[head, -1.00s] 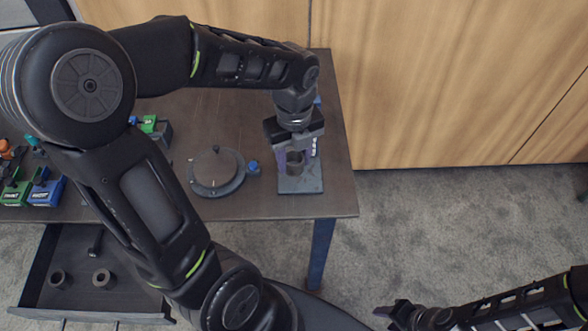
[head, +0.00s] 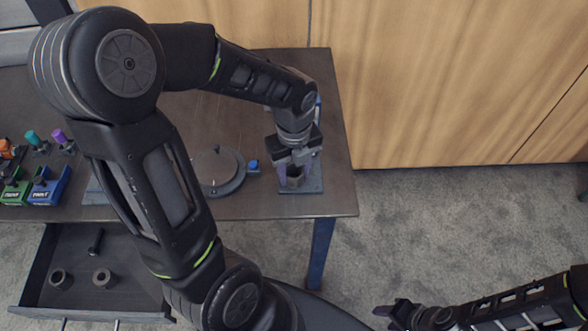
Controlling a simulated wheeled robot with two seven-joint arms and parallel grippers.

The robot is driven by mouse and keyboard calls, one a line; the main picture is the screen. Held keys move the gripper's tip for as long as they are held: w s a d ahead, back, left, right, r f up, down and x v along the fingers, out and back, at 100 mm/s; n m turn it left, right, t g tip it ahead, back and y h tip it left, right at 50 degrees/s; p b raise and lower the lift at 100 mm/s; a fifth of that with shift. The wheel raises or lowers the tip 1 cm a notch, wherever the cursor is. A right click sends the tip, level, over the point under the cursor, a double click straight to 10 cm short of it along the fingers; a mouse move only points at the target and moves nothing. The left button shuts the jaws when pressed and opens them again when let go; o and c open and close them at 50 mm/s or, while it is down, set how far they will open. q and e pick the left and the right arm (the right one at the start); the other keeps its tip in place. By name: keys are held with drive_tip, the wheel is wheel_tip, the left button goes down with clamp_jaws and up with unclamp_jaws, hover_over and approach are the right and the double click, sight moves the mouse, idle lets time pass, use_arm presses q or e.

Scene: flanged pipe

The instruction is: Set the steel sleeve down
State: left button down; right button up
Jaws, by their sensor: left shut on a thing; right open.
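The sleeve is upright over the grey square plate (head: 312,186) at the table's right end. The gripper hides part of the sleeve and of the plate. I cannot tell whether the sleeve touches the plate. My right gripper (head: 388,311) is open and empty, low at the right over the floor, away from the table.
A round grey disc (head: 215,172) and a small blue piece (head: 253,165) lie left of the plate. A green bin (head: 15,192) and a blue bin (head: 48,190) stand at the table's left. An open drawer (head: 130,303) holds two rings and a bolt.

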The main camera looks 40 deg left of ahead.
use_arm(q)
drive_tip(key=shift+f, duration=0.2)
drive_tip(key=c, duration=0.8)
unclamp_jaws()
drive_tip(key=shift+c, duration=0.2)
drive_tip(key=shift+r, duration=0.1)
wheel_tip(320, 180, up, 12)
drive_tip(key=shift+r+b, duration=0.15)
drive_tip(key=shift+b, duration=0.15)
